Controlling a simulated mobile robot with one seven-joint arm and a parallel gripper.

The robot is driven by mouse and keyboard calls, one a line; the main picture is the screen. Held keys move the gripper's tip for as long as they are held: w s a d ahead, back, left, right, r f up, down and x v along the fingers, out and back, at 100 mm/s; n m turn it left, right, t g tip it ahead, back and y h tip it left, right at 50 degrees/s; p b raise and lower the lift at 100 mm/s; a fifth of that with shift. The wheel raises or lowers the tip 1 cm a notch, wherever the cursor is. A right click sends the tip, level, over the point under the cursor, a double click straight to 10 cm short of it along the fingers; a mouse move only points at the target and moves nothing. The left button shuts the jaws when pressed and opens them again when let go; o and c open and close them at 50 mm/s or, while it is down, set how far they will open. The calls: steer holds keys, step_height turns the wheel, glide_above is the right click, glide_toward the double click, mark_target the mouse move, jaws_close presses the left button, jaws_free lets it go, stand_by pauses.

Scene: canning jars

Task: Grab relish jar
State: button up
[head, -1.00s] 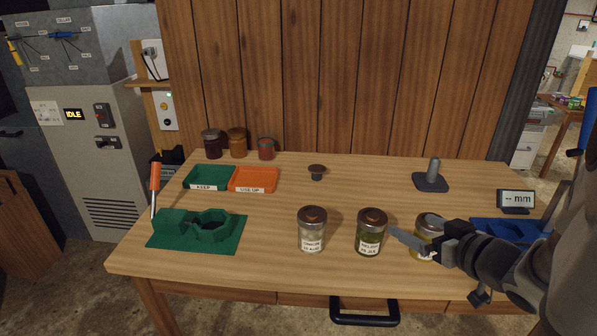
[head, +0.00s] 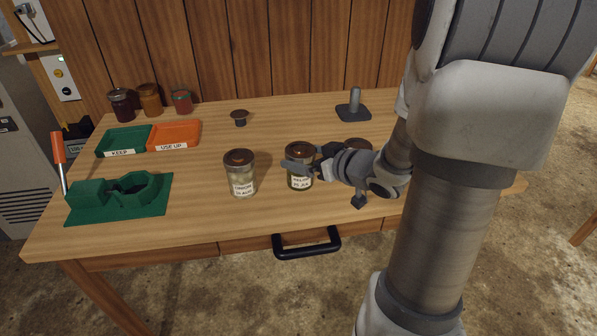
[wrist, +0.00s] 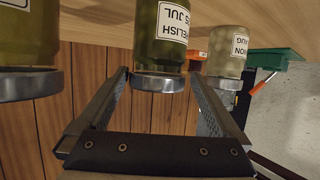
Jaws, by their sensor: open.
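The relish jar (head: 300,182) is glass with a brown-looking lid and a white label, and it stands upright on the table. My gripper (head: 307,160) is open at the jar, coming in from the right. One finger crosses in front of the jar, just below its lid. In the wrist view, which is upside down, the relish jar (wrist: 160,35) and its metal lid show between the tips of the open fingers (wrist: 158,76). I cannot tell whether either finger touches it.
A lemon or onion-type labelled jar (head: 240,178) stands left of the relish jar. Another jar (head: 357,145) is mostly hidden behind my gripper on the right. A green fixture (head: 100,205), the KEEP tray (head: 124,140) and the USE UP tray (head: 173,135) lie left.

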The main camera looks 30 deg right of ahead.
steer(key=shift+w+a+f, duration=0.1)
steer(key=shift+w+f, duration=0.15)
steer(key=shift+w, duration=0.25)
steer(key=b+x, duration=0.1)
steer(key=x, duration=0.1)
steer(key=f+b+x, duration=0.1)
steer(key=x, duration=0.1)
steer(key=shift+b, duration=0.4)
steer(key=shift+w, duration=0.35)
jaws_close()
